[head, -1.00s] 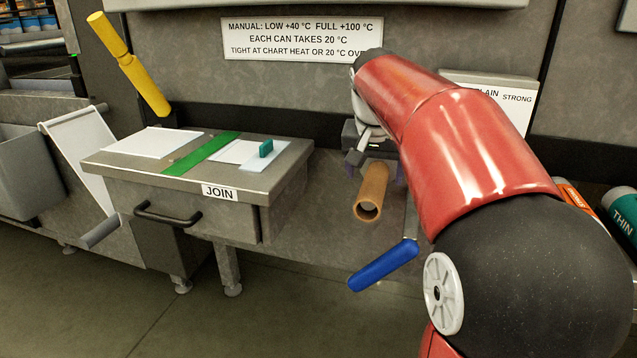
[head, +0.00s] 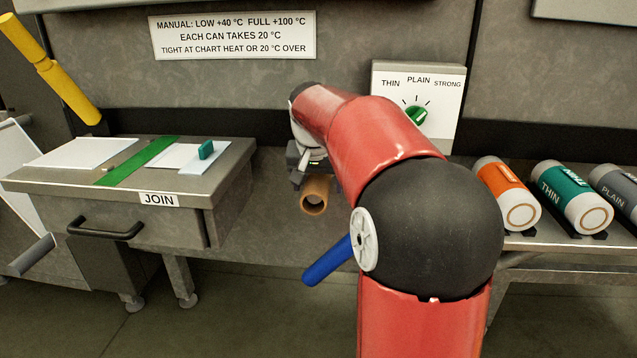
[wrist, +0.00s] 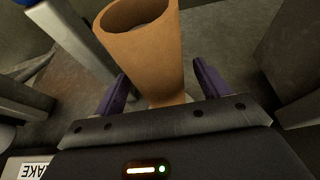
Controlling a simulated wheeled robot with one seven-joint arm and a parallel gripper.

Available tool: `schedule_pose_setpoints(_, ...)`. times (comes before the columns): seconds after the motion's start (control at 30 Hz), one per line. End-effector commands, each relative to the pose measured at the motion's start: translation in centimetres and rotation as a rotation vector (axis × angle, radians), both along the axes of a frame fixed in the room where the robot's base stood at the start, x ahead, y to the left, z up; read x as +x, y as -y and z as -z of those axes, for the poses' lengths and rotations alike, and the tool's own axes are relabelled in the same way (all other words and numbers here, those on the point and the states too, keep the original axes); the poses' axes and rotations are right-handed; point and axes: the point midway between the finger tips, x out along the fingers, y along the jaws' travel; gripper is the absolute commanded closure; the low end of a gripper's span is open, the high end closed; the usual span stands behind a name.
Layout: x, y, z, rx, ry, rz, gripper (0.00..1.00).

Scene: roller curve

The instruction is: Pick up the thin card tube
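A plain brown card tube (head: 315,188) lies with its open end towards the head camera, below my gripper. It also shows in the wrist view (wrist: 150,50), between the purple fingers. My gripper (wrist: 160,82) has its fingers spread, with small gaps visible on both sides of the tube. In the head view my gripper (head: 305,170) is partly covered by my red arm, and its fingertips are hard to make out. A teal tube-shaped can marked THIN (head: 570,195) lies on the right shelf, away from my gripper. What supports the brown tube is hidden.
An orange can (head: 505,192) and a grey PLAIN can (head: 620,188) flank the THIN can. A blue handle (head: 328,260) sticks out below the brown tube. A JOIN bench (head: 215,190) stands left. A dial panel (head: 445,90) stands behind my arm.

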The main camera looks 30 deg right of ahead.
Motion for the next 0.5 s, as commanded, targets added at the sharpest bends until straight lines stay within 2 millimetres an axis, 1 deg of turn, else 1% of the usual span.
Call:
schedule_pose_setpoints(0.03,-0.01,0.0,-0.02,0.0,0.0,0.0,0.32)
schedule_pose_setpoints(0.3,-0.01,-0.01,-0.03,0.0,0.0,0.0,0.67)
schedule_pose_setpoints(0.37,-0.01,-0.01,-0.04,0.0,0.0,0.0,0.74)
schedule_pose_setpoints(0.5,-0.01,-0.01,-0.06,-0.001,0.001,0.0,0.74)
